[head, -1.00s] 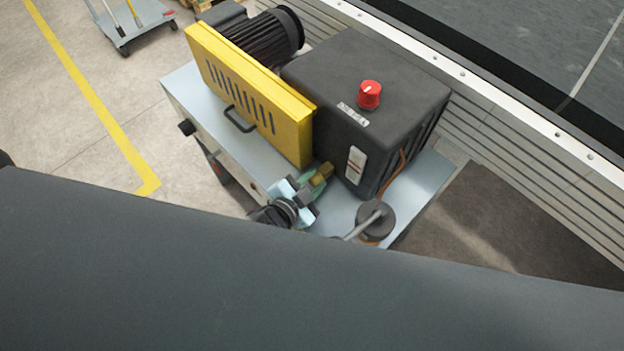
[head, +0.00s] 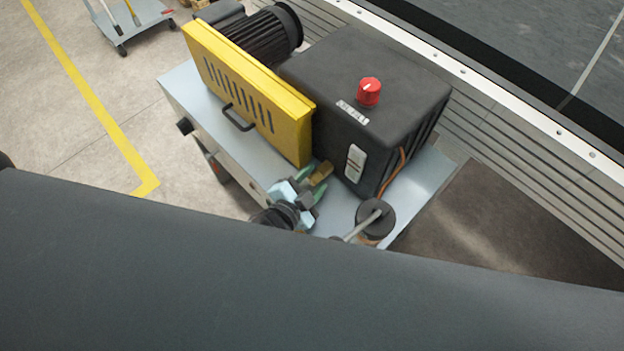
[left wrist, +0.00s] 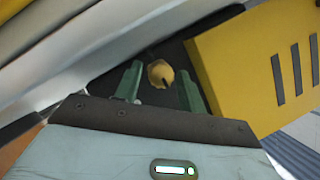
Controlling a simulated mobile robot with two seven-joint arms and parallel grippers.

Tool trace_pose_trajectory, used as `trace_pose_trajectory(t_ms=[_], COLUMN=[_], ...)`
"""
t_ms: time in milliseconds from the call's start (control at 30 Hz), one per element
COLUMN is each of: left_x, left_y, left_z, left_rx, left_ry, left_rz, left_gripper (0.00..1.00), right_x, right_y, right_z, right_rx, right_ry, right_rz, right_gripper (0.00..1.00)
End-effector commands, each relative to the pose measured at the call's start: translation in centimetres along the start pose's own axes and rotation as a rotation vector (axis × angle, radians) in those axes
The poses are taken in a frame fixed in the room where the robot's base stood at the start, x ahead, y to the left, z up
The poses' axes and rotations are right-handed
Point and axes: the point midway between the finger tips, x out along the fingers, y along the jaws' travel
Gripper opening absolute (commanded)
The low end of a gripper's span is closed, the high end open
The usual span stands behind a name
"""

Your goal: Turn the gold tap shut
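The gold tap (head: 321,172) is small and sits low beside the black housing, just right of the yellow guard's lower corner in the head view. In the left wrist view the tap (left wrist: 160,73) is a rounded gold piece with a dark slot, seen between the two green fingers. My left gripper (head: 312,184) is open, its fingers pointing at the tap with space on both sides of it. I cannot tell whether a finger touches it. The gripper and my own dark body hide part of the tap's surroundings. My right gripper is not in view.
The yellow slotted guard (head: 250,95) with a black handle stands close left of the gripper. The black housing (head: 365,100) carries a red knob (head: 369,92). A dark round canister (head: 375,220) with a grey rod stands right of the gripper, on the pale machine top (head: 425,190).

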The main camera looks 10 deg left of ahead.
Motion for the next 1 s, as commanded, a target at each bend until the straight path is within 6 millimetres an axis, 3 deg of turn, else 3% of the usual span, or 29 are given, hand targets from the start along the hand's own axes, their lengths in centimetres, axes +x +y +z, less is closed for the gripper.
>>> trace_pose_trajectory(t_ms=[367, 800, 1000], left_x=[-0.3, -6.2, -7.7], left_y=[0.0, 0.1, 0.0], left_z=[0.0, 0.0, 0.0], left_rx=[-0.002, -0.002, -0.001], left_ry=[0.001, 0.0, 0.0], left_rz=[0.0, 0.001, 0.001], left_gripper=[0.47, 0.47, 0.47], right_x=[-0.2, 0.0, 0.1], right_y=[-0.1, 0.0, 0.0], right_z=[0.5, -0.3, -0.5], right_rx=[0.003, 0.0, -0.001], right_ry=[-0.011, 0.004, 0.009], right_rz=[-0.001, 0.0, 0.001], right_gripper=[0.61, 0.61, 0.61])
